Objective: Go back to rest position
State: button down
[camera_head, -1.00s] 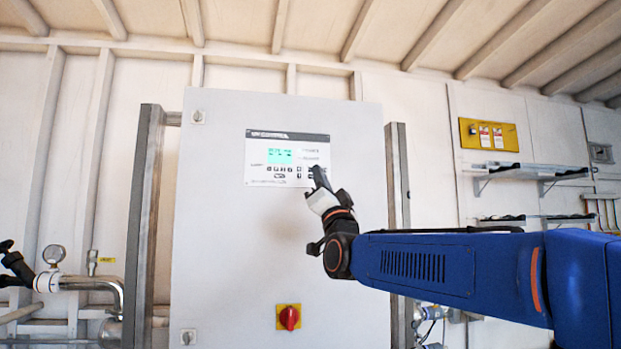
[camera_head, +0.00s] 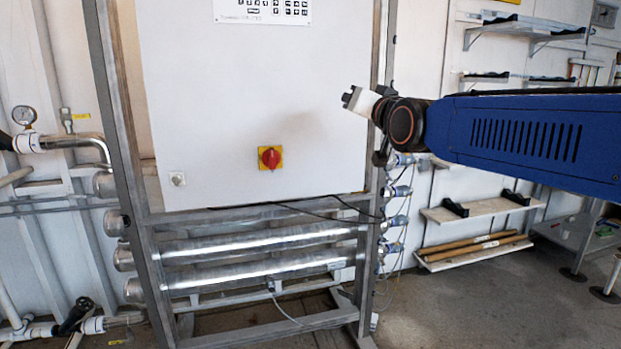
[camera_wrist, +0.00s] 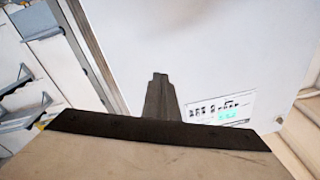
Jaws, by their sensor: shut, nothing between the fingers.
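My gripper (camera_head: 350,97) is in front of the right part of the white control cabinet (camera_head: 215,100) in the head view, apart from the panel as far as I can tell. Its dark fingers are together and empty in the wrist view (camera_wrist: 160,80). The control panel (camera_head: 262,10) shows only its lower edge at the top of the head view. In the wrist view the panel (camera_wrist: 222,108), with its green display, lies right of the fingers. A red rotary switch (camera_head: 270,157) on a yellow plate sits low on the cabinet.
Silver reactor tubes (camera_head: 260,243) run across the frame below the cabinet. Pipes with a gauge (camera_head: 24,115) are at left. Wall shelves (camera_head: 530,30) and a low shelf (camera_head: 480,209) stand at right.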

jog(key=s+d+f+g+h, duration=0.1)
jog(key=s+d+f+g, duration=0.1)
jog(key=s+d+f, duration=0.45)
jog(key=s+d+f+g+h, duration=0.2)
jog(key=s+f+g, duration=0.15)
jog(key=f, duration=0.65)
jog(key=s+d+f+g+h, duration=0.1)
jog(key=s+d+f+g, duration=0.1)
jog(key=s+d+f, duration=0.5)
jog(key=s+d+f+g+h, duration=0.1)
jog(key=s+d+f+g, duration=0.1)
jog(key=s+f, duration=0.7)
jog(key=s+d+f+g, duration=0.2)
jog(key=s+f+g, duration=0.1)
jog(key=s+f, duration=0.6)
jog(key=shift+f+n+g+h, duration=0.3)
jog(key=shift+g+h, duration=0.05)
jog(key=shift+h, duration=0.05)
